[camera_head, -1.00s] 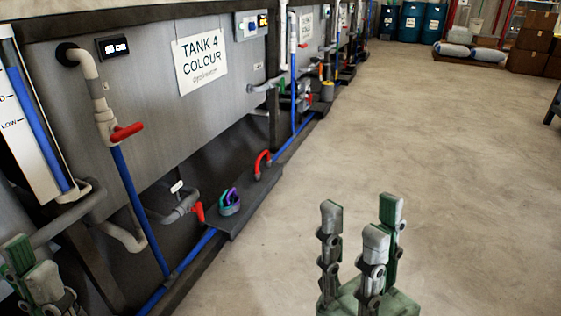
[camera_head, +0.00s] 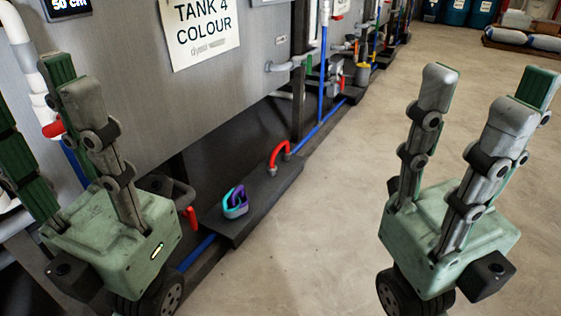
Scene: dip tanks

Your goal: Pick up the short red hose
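The short red hose (camera_head: 281,153) arches over the dark ledge at the foot of the tank, with a grey fitting at each end. My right gripper (camera_head: 486,98) is at the right, fingers pointing up and spread apart, open and empty, well clear of the hose. My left gripper (camera_head: 48,88) is at the left in front of the tank wall, its fingers also up and apart. It looks open and empty, though one finger is cut off by the picture's left edge. The hose is not covered by either gripper.
A purple and teal coiled item (camera_head: 235,202) sits on the dark ledge (camera_head: 262,208) near the hose. A red valve handle (camera_head: 190,218) and blue pipe (camera_head: 196,252) are at the lower left. The tank (camera_head: 215,95) rises behind. The concrete floor (camera_head: 345,190) is clear.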

